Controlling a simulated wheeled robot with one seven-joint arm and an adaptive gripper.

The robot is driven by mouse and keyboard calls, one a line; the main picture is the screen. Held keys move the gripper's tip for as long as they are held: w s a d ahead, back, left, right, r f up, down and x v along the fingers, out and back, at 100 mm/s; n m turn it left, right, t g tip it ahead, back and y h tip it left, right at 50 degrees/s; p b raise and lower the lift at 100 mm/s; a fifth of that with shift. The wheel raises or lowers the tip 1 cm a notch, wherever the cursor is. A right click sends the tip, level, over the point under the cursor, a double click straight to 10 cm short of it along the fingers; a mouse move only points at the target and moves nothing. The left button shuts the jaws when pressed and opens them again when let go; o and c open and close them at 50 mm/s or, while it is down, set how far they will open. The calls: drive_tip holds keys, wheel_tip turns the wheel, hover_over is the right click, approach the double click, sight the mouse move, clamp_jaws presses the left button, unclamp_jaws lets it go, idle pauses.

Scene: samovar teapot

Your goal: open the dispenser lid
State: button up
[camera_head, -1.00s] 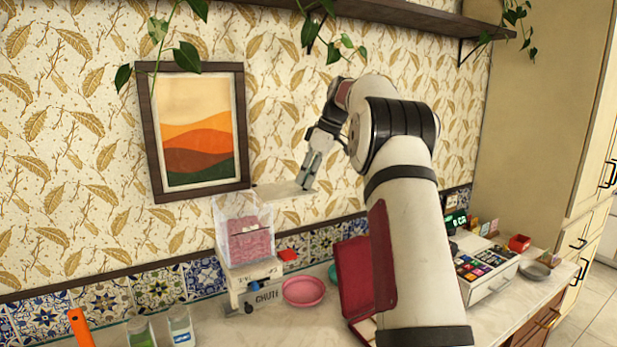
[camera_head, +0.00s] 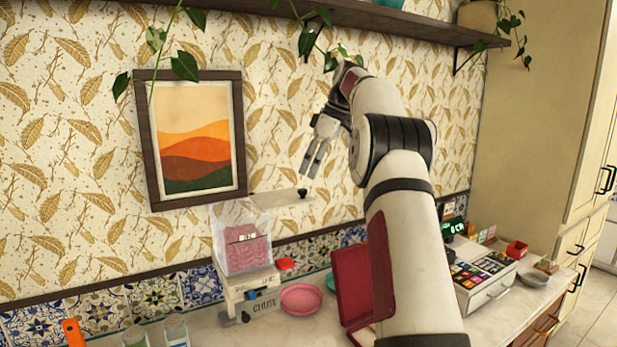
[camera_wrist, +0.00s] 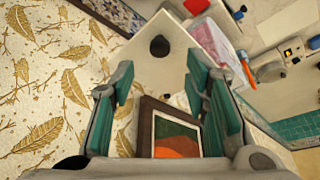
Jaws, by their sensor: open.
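The dispenser (camera_head: 240,240) is a clear box of pink contents on a pale base with a chute, standing on the counter against the wall. Its lid (camera_head: 275,200), a thin pale plate with a black knob (camera_head: 303,193), extends out to the right from the box top, leaving the top uncovered. In the wrist view the lid (camera_wrist: 140,70) and knob (camera_wrist: 159,46) lie beyond the fingertips. My gripper (camera_head: 311,172) is open and empty, just above the knob and apart from it.
A framed picture (camera_head: 193,140) hangs on the wall left of my gripper. A shelf (camera_head: 400,18) with trailing plants is above. A pink bowl (camera_head: 301,298), a dark red case (camera_head: 352,280) and a cash register (camera_head: 482,275) stand on the counter. Glasses (camera_head: 176,331) stand front left.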

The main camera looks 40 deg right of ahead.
drive_tip(key=shift+s+d+r, duration=0.15)
drive_tip(key=shift+s+r, duration=0.1)
drive_tip(key=shift+r, duration=0.4)
drive_tip(key=s+a+r+m+h, duration=0.1)
drive_tip(key=a+r, duration=0.1)
drive_tip(key=a, duration=0.5)
drive_tip(key=s+a+r, duration=0.1)
drive_tip(key=a+r, duration=0.2)
drive_tip(key=a, duration=0.3)
drive_tip(key=s+a+m+h, duration=0.1)
drive_tip(key=s+a+m, duration=0.1)
drive_tip(key=s+a, duration=0.8)
drive_tip(key=s+a+f+m, duration=0.1)
drive_tip(key=s+a+f, duration=0.5)
drive_tip(key=s, duration=0.4)
drive_tip(key=s+a+f+m+t, duration=0.1)
drive_tip(key=s+a+f+m, duration=0.1)
drive_tip(key=s+a+f, duration=0.4)
drive_tip(key=s+f, duration=0.3)
drive_tip(key=s, duration=0.1)
drive_tip(key=shift+a+t, duration=0.3)
drive_tip(key=shift+a, duration=0.1)
